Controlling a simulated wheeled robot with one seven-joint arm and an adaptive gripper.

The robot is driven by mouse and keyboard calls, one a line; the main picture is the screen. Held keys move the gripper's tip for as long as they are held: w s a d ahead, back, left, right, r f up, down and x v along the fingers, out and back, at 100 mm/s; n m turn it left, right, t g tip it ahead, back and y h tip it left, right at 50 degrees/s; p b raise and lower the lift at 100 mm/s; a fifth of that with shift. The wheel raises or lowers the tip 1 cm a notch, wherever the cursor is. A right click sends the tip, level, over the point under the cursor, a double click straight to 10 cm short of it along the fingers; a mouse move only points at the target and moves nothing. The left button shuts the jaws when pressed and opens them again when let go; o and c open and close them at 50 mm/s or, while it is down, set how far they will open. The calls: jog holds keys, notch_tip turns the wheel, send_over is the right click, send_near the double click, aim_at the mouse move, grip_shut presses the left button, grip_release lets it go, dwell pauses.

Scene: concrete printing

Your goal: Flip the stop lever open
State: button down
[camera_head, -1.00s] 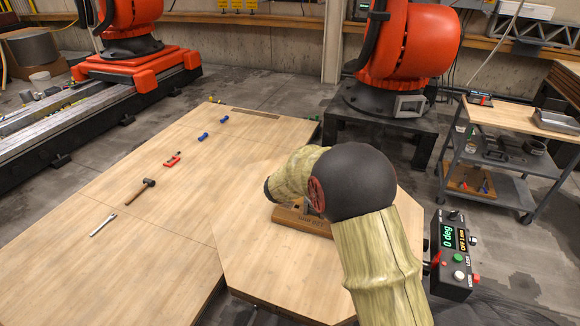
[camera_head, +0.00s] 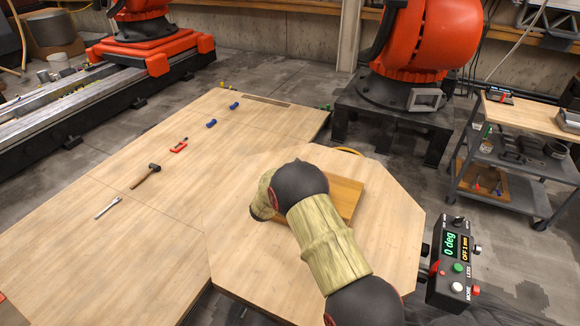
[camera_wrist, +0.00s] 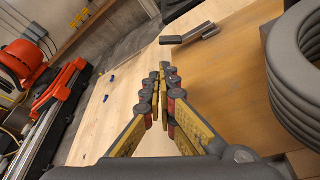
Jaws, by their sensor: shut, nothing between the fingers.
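In the wrist view a grey lever-like piece (camera_wrist: 190,35), probably the stop lever, stands at the far edge of a brown wooden board (camera_wrist: 225,90). My gripper (camera_wrist: 163,68) is shut and empty, with its fingertips together over the pale table near the board's left edge. The tips are short of the grey piece in the picture; I cannot tell whether they touch anything. In the head view the board (camera_head: 347,196) shows behind my arm on the octagonal tabletop (camera_head: 395,225). My arm hides the lever and my fingers there.
A ribbed grey coil (camera_wrist: 298,75) stands close on the right in the wrist view. A control box (camera_head: 455,262) reading "0 deg" is at the tabletop's right edge. A hammer (camera_head: 147,175), a red clamp (camera_head: 179,146) and a wrench (camera_head: 108,207) lie on the left table.

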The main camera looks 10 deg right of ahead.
jog(key=shift+w, duration=0.1)
jog(key=b+x, duration=0.2)
jog(key=x, duration=0.6)
jog(key=shift+w+d+f, duration=0.1)
jog(key=shift+d+f, duration=0.05)
jog(key=shift+f, duration=0.05)
jog(key=shift+w+d+f, duration=0.1)
jog(key=shift+w+d, duration=0.2)
jog(key=shift+w, duration=0.35)
